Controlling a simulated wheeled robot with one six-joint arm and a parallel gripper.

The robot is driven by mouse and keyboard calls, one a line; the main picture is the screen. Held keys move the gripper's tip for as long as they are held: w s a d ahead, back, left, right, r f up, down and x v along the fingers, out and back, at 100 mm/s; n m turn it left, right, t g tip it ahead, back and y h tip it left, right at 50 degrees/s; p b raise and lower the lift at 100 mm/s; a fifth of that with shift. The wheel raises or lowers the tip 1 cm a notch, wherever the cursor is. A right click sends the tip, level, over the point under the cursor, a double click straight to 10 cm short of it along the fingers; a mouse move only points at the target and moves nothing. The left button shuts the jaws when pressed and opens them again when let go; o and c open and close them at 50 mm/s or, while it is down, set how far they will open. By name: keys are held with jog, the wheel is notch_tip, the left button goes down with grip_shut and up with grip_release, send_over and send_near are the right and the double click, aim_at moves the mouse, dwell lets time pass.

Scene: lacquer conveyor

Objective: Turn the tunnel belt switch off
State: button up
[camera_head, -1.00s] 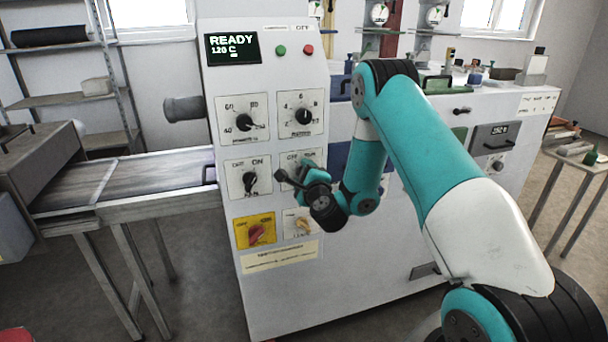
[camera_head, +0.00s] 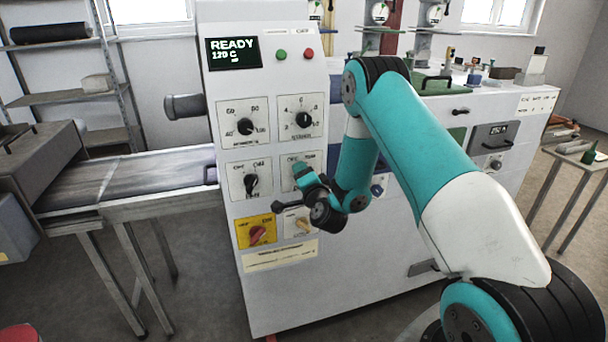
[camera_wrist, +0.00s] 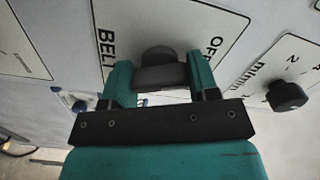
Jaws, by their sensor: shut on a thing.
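The tunnel belt switch is a dark knob (camera_wrist: 160,66) on a white plate (camera_wrist: 215,25) marked "BELT" and "OFF" in the wrist view. My gripper (camera_wrist: 158,78) is shut on this knob, with a teal finger on each side. In the head view my gripper (camera_head: 303,177) is at the middle right plate (camera_head: 289,160) of the white control panel and covers the knob. The knob's pointer direction cannot be told.
A left switch (camera_head: 251,182), a yellow plate with a red knob (camera_head: 257,235) and a cream knob (camera_head: 302,226) are close by. A speed dial (camera_wrist: 287,95) is to the right in the wrist view. The conveyor (camera_head: 120,180) extends left.

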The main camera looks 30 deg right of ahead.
jog(key=shift+f+n, duration=0.1)
jog(key=shift+n, duration=0.4)
jog(key=o, duration=0.9)
jog(key=shift+s, duration=0.1)
